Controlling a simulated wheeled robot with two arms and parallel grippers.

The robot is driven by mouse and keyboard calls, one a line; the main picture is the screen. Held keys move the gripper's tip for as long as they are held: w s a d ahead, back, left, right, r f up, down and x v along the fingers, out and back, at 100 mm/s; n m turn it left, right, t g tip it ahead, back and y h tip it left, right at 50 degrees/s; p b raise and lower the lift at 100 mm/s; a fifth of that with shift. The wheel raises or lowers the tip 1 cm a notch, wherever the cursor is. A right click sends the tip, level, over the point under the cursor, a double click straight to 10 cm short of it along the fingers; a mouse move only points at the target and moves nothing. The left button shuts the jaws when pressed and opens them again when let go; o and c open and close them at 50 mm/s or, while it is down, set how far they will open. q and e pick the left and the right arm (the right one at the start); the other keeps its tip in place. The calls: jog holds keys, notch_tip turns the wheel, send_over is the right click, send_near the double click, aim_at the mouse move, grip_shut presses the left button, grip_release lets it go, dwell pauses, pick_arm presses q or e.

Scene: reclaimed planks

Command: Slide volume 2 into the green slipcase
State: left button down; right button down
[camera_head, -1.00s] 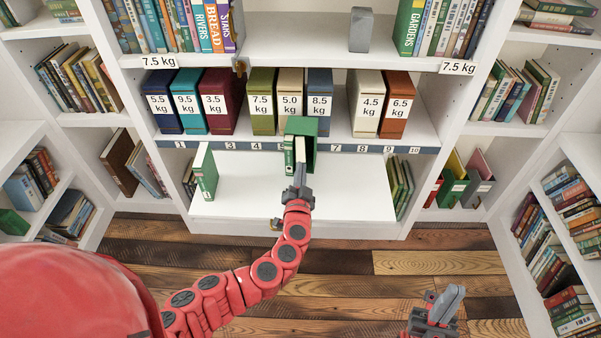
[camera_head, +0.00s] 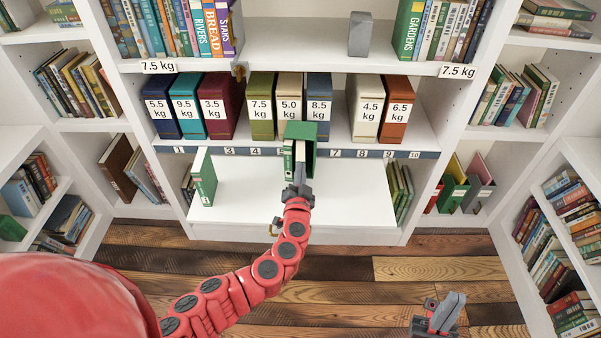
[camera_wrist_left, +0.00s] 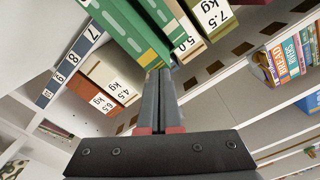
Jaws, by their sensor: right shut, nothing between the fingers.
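The green slipcase (camera_head: 302,131) stands on the white lower shelf, under the number strip. A green volume with pale page edges (camera_head: 300,152) shows in its opening; its number is hidden, and how deep it sits is unclear. My left gripper (camera_head: 299,174) is in front of that opening. In the left wrist view its fingers (camera_wrist_left: 160,75) lie close together, with their tips at the green volumes (camera_wrist_left: 125,28); contact is unclear. A green volume marked 3 (camera_head: 204,178) stands apart to the left. My right gripper (camera_head: 452,302) is shut and empty at the lower right, over the floor.
Weight-labelled boxes (camera_head: 289,107) line the shelf above. Green books (camera_head: 400,190) lean at the lower shelf's right end. The white shelf (camera_head: 350,205) is clear between the slipcase and those books. Side bookcases stand left and right.

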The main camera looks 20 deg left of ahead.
aim_at(302, 155)
pick_arm(q)
jog(key=shift+b+x, duration=1.75)
jog(key=shift+x, duration=1.4)
jog(key=shift+s, duration=0.1)
jog(key=b+v, duration=0.2)
jog(key=v, duration=1.8)
